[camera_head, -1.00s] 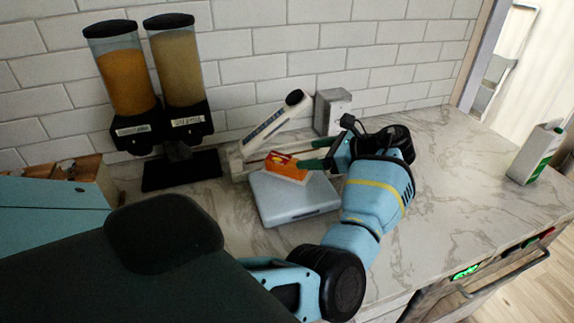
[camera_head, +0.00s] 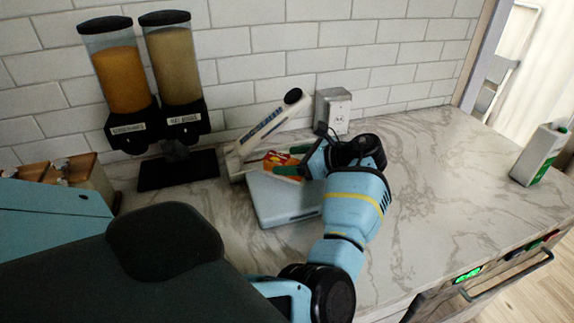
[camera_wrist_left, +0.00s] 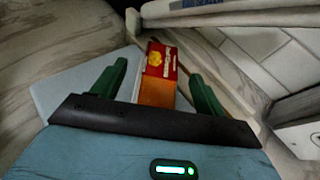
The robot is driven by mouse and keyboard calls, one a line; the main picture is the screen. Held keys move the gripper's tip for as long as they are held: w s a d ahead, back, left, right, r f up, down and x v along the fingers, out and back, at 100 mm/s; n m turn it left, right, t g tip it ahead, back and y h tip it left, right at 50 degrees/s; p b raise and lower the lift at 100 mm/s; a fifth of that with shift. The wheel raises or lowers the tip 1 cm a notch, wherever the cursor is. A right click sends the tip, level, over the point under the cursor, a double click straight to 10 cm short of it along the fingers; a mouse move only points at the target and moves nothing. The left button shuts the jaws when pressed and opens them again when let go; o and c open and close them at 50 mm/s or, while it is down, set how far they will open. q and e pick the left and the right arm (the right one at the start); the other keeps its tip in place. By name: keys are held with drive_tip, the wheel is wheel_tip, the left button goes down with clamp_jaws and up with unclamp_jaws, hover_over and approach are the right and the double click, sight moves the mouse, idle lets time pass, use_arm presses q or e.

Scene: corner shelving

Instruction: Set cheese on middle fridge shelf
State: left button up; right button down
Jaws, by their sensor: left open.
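The cheese (camera_head: 275,160) is a small orange and red packet with a yellow mark. It lies on a flat pale grey-blue box (camera_head: 282,205) on the counter. In the left wrist view the cheese (camera_wrist_left: 158,75) stands between the two green fingers, with a gap on each side. My left gripper (camera_head: 290,161) is open, with its fingers at the packet and partly covering it in the head view. The left wrist view shows the same gripper (camera_wrist_left: 158,78). My right gripper is not in view. No fridge shelf can be made out.
A white slanted device (camera_head: 262,130) stands just behind the packet, and a grey metal box (camera_head: 333,110) by the wall. Two dispensers (camera_head: 150,75) are at the back left. A white-green carton (camera_head: 538,155) stands at the right. The counter's (camera_head: 440,175) right-hand middle is clear.

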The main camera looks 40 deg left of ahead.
sight(273, 158)
use_arm(q)
drive_tip(key=shift+x, duration=1.15)
drive_tip(key=c, duration=1.4)
drive_tip(key=shift+r, duration=0.15)
